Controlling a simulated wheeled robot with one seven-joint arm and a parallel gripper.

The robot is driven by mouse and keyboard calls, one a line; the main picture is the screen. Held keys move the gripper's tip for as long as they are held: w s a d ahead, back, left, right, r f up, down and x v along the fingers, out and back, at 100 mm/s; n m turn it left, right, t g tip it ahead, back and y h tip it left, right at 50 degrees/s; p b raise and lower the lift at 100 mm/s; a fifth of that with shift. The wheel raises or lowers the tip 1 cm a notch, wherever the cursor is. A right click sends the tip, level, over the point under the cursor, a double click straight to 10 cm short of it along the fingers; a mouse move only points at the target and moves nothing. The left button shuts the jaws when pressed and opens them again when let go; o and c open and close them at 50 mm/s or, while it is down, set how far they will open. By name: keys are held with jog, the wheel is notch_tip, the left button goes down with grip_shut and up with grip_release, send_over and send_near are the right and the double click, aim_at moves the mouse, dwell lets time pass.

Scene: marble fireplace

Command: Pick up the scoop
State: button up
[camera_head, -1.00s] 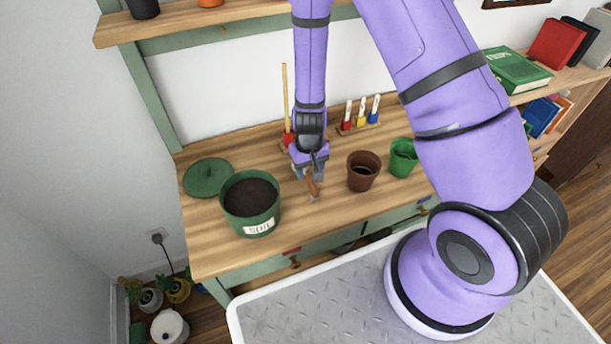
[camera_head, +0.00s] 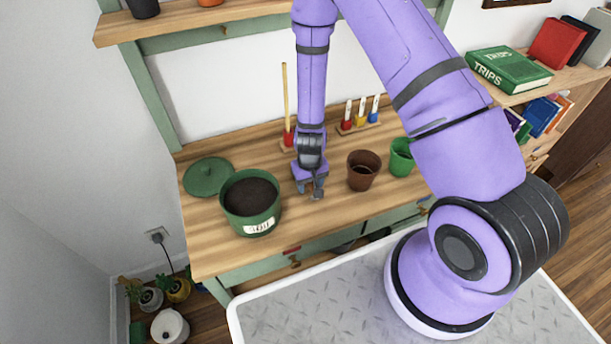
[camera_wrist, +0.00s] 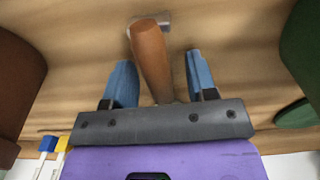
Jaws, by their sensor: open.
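The scoop (camera_wrist: 150,55) has a brown wooden handle, which lies between my gripper's fingers in the wrist view. A bit of its grey metal shows at the top of that view. In the head view my gripper (camera_head: 311,190) is low over the wooden bench between the soil pot and the brown pot, and hides most of the scoop. A small part of the scoop (camera_head: 316,196) shows at the fingertips. In the wrist view my gripper (camera_wrist: 159,72) is open, with one blue finger on each side of the handle and gaps on both sides.
The green soil pot (camera_head: 251,222) stands left of my gripper, with a green lid (camera_head: 208,177) behind it. A brown pot (camera_head: 360,180) and a green pot (camera_head: 401,158) stand to the right. Colored markers in a rack (camera_head: 360,122) and a yellow stick (camera_head: 286,100) are behind.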

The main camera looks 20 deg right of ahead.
grip_shut()
jog(key=shift+r, duration=0.15)
